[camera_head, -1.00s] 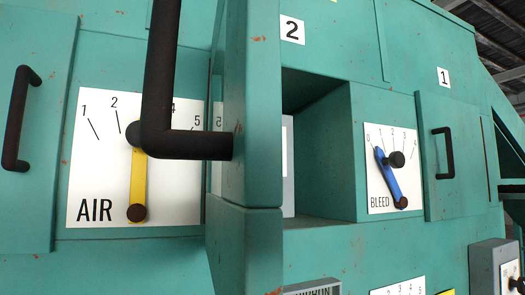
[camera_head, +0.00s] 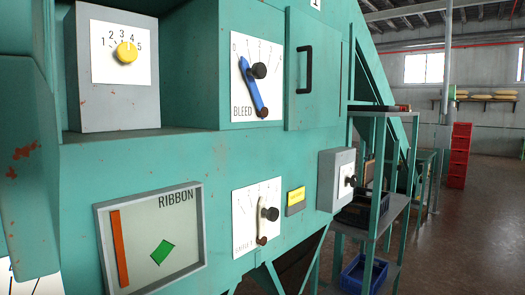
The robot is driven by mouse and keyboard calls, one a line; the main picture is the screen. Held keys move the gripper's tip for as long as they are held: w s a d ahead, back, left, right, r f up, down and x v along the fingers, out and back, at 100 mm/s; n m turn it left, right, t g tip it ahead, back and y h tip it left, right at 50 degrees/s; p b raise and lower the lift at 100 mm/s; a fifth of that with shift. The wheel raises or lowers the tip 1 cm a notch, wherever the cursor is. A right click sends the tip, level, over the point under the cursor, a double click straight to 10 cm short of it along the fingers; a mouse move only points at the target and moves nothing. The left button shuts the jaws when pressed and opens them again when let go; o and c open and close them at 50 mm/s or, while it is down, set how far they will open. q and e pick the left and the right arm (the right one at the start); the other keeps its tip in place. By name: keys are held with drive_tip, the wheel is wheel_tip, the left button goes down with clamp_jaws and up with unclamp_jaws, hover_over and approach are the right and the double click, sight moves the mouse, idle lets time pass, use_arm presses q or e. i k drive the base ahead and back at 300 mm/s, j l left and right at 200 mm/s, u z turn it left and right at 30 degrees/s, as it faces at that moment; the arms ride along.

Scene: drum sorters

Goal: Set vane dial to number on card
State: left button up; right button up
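No dial that I can read as "vane" shows. A white dial plate (camera_head: 240,222) sits low in the middle, with a cream lever (camera_head: 262,221) standing nearly upright, a black knob near its upper part and a dark pivot at its foot; its label is too blurred to read. The bleed dial (camera_head: 247,107) above it has a blue lever (camera_head: 252,88) tilted up-left, near 0. A grey box (camera_head: 85,62) at upper left has a yellow knob (camera_head: 126,52) on a scale of 1 to 5. No readable number card shows. Neither gripper is in view.
A framed RIBBON window (camera_head: 194,262) holds an orange bar and a green shape. A small yellow label (camera_head: 296,196) and a grey knob box (camera_head: 327,182) are further right. Open floor (camera_head: 470,230) lies at right.

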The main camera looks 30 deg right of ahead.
sight(126, 51)
drive_tip(key=k+l+z, duration=0.2)
drive_tip(key=z, duration=0.25)
drive_tip(key=k+l+z, duration=0.15)
drive_tip(key=l+z, duration=0.15)
drive_tip(key=z, duration=0.15)
drive_tip(key=l+u, duration=0.1)
drive_tip(key=u, duration=0.4)
drive_tip(key=l+u, duration=0.1)
drive_tip(key=u, duration=0.35)
drive_tip(key=i+l+u, duration=0.1)
drive_tip(key=u, duration=0.4)
